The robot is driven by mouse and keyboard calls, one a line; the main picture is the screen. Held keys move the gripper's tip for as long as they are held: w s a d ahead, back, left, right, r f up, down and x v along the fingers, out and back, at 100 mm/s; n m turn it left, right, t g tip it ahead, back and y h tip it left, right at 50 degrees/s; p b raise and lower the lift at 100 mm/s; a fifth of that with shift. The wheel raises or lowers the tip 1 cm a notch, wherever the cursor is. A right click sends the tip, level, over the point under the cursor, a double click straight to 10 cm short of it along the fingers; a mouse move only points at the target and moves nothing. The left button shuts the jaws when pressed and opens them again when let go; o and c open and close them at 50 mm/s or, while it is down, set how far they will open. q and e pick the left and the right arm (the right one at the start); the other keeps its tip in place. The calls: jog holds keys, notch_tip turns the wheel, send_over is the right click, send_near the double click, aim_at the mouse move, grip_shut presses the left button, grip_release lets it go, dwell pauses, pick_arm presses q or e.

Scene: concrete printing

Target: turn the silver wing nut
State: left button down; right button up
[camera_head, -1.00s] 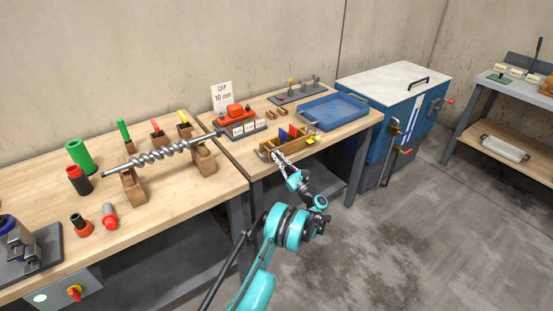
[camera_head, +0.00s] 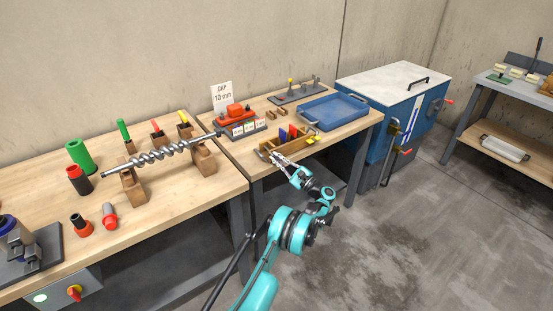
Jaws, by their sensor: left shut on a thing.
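My left gripper (camera_head: 275,156) is at the front left end of a wooden compartment box (camera_head: 296,150) on the middle bench. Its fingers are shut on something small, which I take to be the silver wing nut. The wing nut itself is too small and too covered by the fingers to make out. The box holds red, blue and yellow pieces. My left arm reaches up to it from the bottom of the view. My right gripper is not in view.
A blue tray (camera_head: 335,110) sits right of the box, and a red tool with labelled blocks (camera_head: 236,117) behind it. A long steel screw (camera_head: 160,154) rests on wooden blocks on the left bench. A blue cabinet (camera_head: 403,92) stands further right. The floor is clear.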

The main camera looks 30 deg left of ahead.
pick_arm(q)
jog(key=n+g, duration=0.1)
jog(key=n, duration=0.1)
jog(key=n+g+h, duration=0.1)
jog(key=n, duration=0.2)
jog(key=shift+s+f, duration=0.1)
jog(key=shift+f, duration=0.1)
jog(key=c, duration=1.7)
grip_release()
jog(key=shift+a, duration=0.1)
jog(key=d, duration=0.1)
jog(key=s+d, duration=0.1)
jog(key=d, duration=0.2)
jog(key=shift+s+d, duration=0.1)
jog(key=shift+s, duration=0.25)
